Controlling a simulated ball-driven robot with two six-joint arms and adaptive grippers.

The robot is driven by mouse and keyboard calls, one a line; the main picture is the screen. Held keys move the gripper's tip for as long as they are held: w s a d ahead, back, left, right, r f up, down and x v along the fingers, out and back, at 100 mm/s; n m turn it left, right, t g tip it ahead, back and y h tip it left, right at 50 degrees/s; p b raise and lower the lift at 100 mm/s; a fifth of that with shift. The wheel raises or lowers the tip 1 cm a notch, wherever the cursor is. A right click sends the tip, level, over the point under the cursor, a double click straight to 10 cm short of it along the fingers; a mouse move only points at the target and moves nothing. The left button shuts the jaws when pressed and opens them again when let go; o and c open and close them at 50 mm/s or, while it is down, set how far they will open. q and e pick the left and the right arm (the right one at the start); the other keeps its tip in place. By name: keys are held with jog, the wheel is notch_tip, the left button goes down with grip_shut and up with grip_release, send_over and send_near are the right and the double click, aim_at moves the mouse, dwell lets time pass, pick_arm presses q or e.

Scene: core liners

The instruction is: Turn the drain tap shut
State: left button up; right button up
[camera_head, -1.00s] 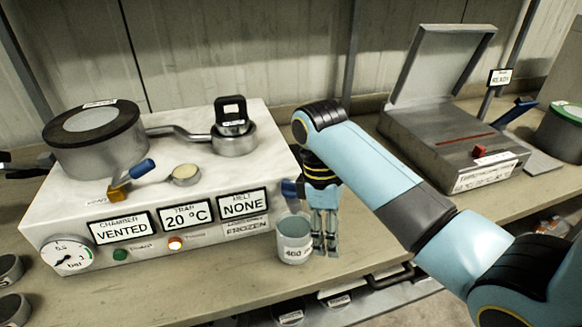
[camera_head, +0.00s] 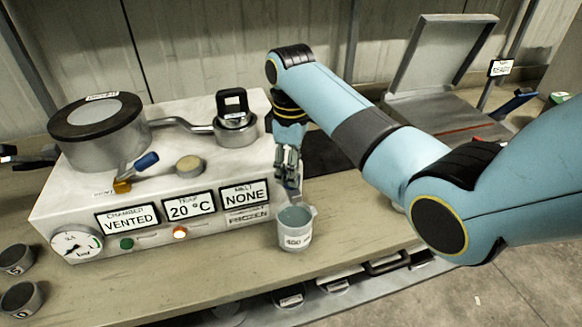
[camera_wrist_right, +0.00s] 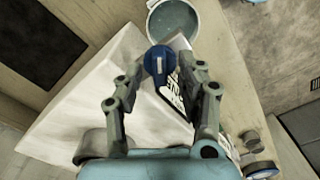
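The drain tap's blue handle (camera_wrist_right: 159,64) shows in the right wrist view, at the side of the white machine (camera_head: 60,215). In the head view it is hidden behind my right gripper (camera_head: 290,188). In the right wrist view my right gripper (camera_wrist_right: 161,70) is open, with one finger on each side of the blue handle. Small gaps seem to show between the fingers and the handle; contact is not clear. A grey cup (camera_head: 295,237) stands below the gripper, and its round opening also shows in the wrist view (camera_wrist_right: 173,22).
A lidded pot (camera_head: 100,145), a smaller vessel (camera_head: 236,132) and a blue-handled yellow valve (camera_head: 135,172) are on the machine. A grey open-lidded box (camera_head: 430,115) is at the back right. Two dark cups (camera_head: 20,298) stand at the front left.

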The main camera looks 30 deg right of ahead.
jog(key=shift+f, duration=0.4)
grip_shut()
jog(key=shift+m, duration=0.4)
jog(key=m, duration=0.4)
jog(key=shift+m, duration=2.9)
jog(key=shift+w, duration=0.1)
